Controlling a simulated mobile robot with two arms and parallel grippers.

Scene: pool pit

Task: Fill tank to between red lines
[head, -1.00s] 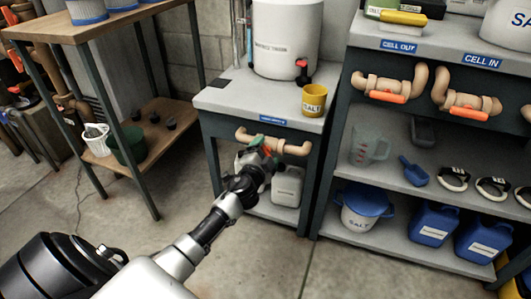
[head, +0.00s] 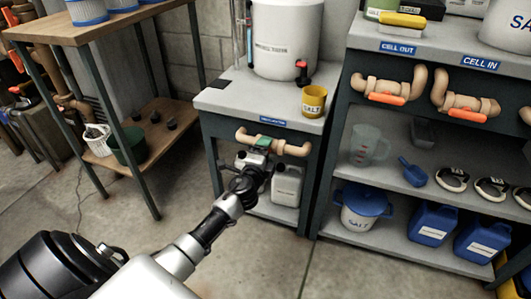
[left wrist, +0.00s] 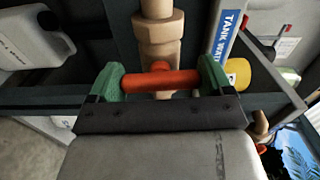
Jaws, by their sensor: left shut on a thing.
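The white tank (head: 287,38) stands on the grey bench, with a sight tube (head: 243,30) at its left; no water level or red lines can be made out. A tan pipe (head: 294,149) with a valve runs along the bench front under a blue label, which reads "TANK WATER" in the left wrist view (left wrist: 231,38). My left gripper (head: 265,142) is at this valve. In the left wrist view its green fingers (left wrist: 160,80) are shut on the orange valve handle (left wrist: 158,79), which lies across between them. My right gripper is not in view.
A yellow salt cup (head: 314,101) and a red tap (head: 302,70) are by the tank. A white jug (head: 288,184) stands below the valve. Right shelves (head: 400,240) hold blue jugs and other orange-handled valves (head: 387,98). The floor in front is clear.

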